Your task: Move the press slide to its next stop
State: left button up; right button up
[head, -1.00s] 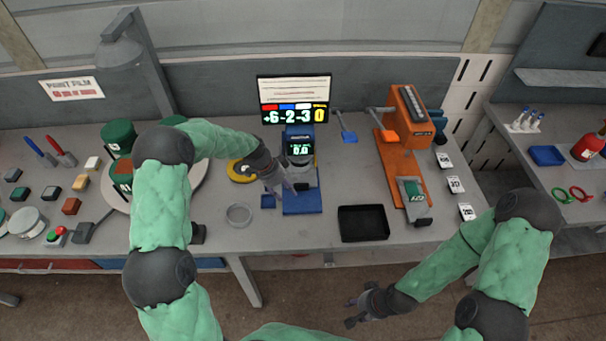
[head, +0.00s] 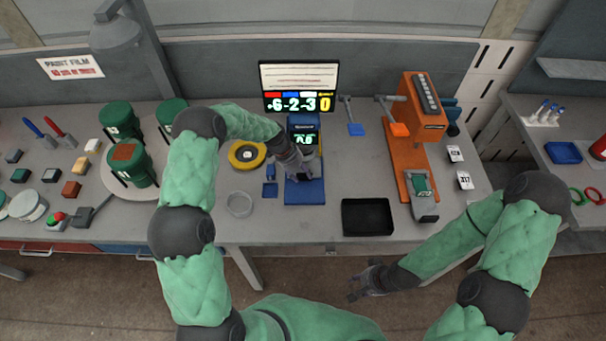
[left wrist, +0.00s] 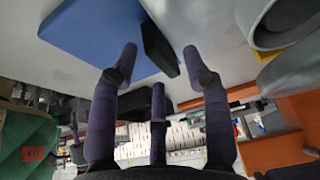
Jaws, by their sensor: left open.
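The orange press (head: 413,140) stands right of centre on the bench. At the front end of its rail sits a grey carriage with a green top (head: 421,186), which looks like the press slide. My left gripper (head: 305,170) is over the blue scale (head: 304,193), left of the press, and hides part of it. In the left wrist view its fingers (left wrist: 160,62) are spread, with a dark block (left wrist: 158,48) beyond them near a blue plate (left wrist: 95,35). My right gripper (head: 358,285) is open and empty in front of the bench, well away from the press.
A black tray (head: 367,217) lies between scale and press. White cards (head: 464,180) lie right of the press. A yellow ring (head: 246,155) and a clear dish (head: 239,205) are left of the scale. Green cans (head: 131,163) stand further left.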

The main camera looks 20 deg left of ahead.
pick_arm(q)
jog(key=shift+x, duration=0.9)
grip_shut()
jog(key=shift+s+d, duration=0.2)
jog(key=shift+s, duration=0.35)
jog(key=s+d+b, duration=0.1)
jog(key=s, duration=0.4)
jog(key=s+d+b, duration=0.1)
jog(key=s+d, duration=0.1)
jog(key=s, duration=0.3)
jog(key=s+d+b, duration=0.1)
jog(key=s+b, duration=0.1)
jog(key=s, duration=0.3)
jog(key=shift+s+d, duration=0.15)
jog(key=shift+d, duration=0.05)
jog(key=shift+s, duration=0.2)
